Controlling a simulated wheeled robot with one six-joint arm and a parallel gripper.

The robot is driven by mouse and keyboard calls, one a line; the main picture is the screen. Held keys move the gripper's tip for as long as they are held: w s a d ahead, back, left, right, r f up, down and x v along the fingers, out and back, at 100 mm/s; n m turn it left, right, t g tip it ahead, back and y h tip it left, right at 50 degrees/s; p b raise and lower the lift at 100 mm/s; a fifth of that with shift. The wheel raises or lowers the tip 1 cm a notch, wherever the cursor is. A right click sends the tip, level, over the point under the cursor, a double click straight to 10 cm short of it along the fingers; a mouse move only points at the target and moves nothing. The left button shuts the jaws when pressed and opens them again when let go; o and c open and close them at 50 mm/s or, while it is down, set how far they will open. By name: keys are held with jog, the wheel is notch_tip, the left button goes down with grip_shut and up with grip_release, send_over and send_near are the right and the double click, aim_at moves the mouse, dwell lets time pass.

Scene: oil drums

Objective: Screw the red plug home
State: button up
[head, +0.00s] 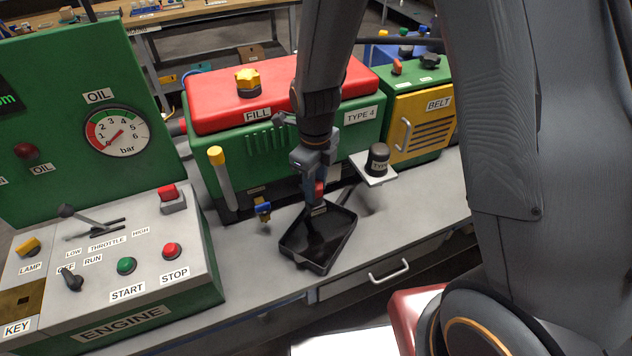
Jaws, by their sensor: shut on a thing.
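My gripper (316,187) is at the lower front of the green engine block (232,160), just above the back of the black tray. It is shut on the red plug (320,190); only a small red part shows at the jaws. The hole or thread behind the plug is hidden by my gripper, so I cannot tell how far in the plug sits. A black tray (346,246) lies on the bench below, with a dark patch in it.
A yellow-topped dipstick (216,157) and a blue and brass valve (263,208) stand left of my gripper. A dark filter (377,158) on a white bracket stands to the right. The control box (140,240) is at the left. The grey bench (420,215) is clear to the right.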

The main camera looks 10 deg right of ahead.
jog(key=shift+m, duration=0.6)
jog(key=o, duration=1.1)
jog(key=shift+o, duration=0.2)
